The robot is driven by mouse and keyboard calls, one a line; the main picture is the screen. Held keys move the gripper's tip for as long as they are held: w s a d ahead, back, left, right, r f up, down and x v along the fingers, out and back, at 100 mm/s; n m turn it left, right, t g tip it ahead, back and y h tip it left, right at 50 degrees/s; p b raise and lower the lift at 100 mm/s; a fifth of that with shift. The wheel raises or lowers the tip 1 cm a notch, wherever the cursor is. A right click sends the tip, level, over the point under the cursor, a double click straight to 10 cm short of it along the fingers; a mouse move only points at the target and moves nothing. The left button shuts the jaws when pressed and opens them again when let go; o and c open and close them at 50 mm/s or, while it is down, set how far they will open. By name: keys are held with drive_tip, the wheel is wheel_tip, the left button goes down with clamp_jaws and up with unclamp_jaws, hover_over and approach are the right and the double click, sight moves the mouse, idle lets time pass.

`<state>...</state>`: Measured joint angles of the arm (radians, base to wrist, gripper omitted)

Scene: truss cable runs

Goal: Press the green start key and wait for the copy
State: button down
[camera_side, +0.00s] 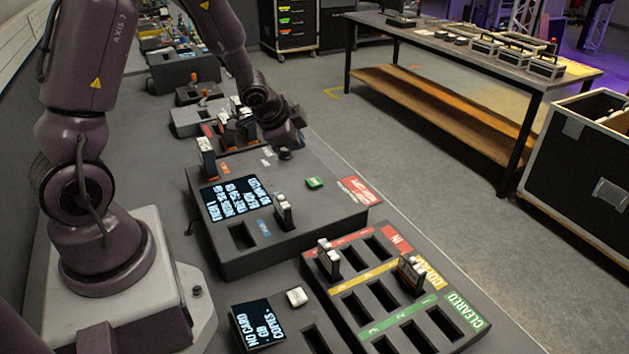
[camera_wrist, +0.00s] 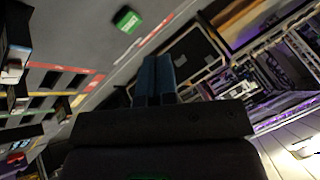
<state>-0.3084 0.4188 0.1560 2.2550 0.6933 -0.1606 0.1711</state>
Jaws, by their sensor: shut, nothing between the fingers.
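The green start key (camera_side: 314,183) is a small raised block on the top of the dark grey copy station (camera_side: 330,215). The key also shows in the wrist view (camera_wrist: 127,19), near the top. My gripper (camera_side: 286,153) is above the station's far side, up and left of the key in the side view, and apart from it. In the wrist view its two blue fingers (camera_wrist: 155,78) are together with nothing between them. The station's lit screen (camera_side: 236,198) carries several lines of text, too small to read surely. A card-like piece (camera_side: 284,212) stands upright in the station near an empty slot.
A slotted tray (camera_side: 400,290) with red, yellow and green rows stands in front, holding a few upright pieces. A small display (camera_side: 257,324) reads "NO CARD". More devices stand behind the station. A wooden-shelved table (camera_side: 470,60) is across the aisle.

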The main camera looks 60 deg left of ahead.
sight(315, 182)
drive_tip(key=w+m+t, duration=0.1)
drive_tip(key=w+d+r+m+t+h, duration=0.1)
drive_tip(key=w+r, duration=0.1)
drive_tip(key=shift+w+d+m+t, duration=0.35)
drive_tip(key=shift+d+m+t, duration=0.05)
drive_tip(key=shift+f, duration=4.4)
drive_tip(key=shift+f, duration=0.1)
drive_tip(key=shift+f, duration=0.3)
drive_tip(key=shift+f, duration=0.55)
drive_tip(key=shift+r, duration=1)
